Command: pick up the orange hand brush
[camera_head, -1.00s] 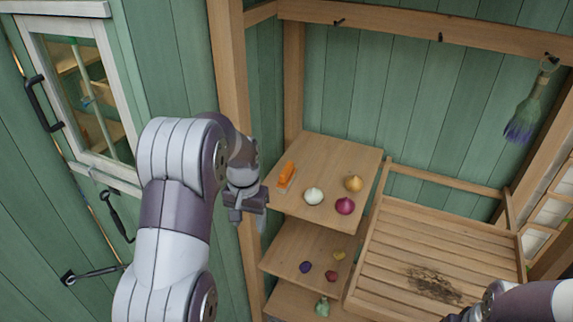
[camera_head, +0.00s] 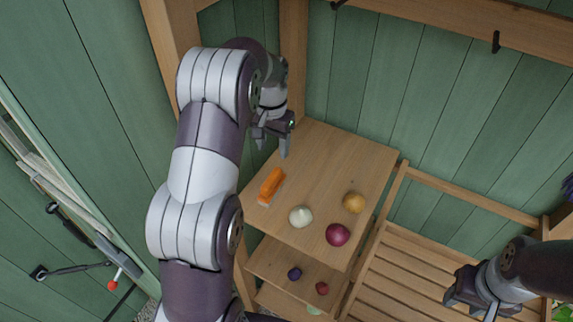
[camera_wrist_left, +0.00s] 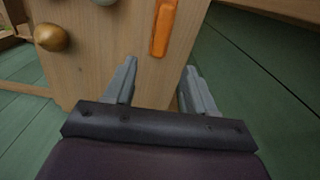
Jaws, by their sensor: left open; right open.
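The orange hand brush (camera_head: 270,184) lies on the upper wooden shelf, near its left edge. It also shows at the top of the left wrist view (camera_wrist_left: 163,27), partly cut off by the picture's edge. My left gripper (camera_head: 272,148) is open and empty, above the back left of the shelf, apart from the brush. In the left wrist view its two fingers (camera_wrist_left: 158,88) are spread, with the brush beyond them and between their lines. My right gripper (camera_head: 468,300) is at the lower right over the slatted bench, away from the brush; its fingers are small and partly hidden.
On the upper shelf (camera_head: 345,165) a white bulb (camera_head: 301,216), a yellow onion (camera_head: 354,202) and a red onion (camera_head: 338,234) stand right of the brush. A lower shelf (camera_head: 270,262) holds small bulbs. A wooden post (camera_head: 293,60) and green wall stand behind.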

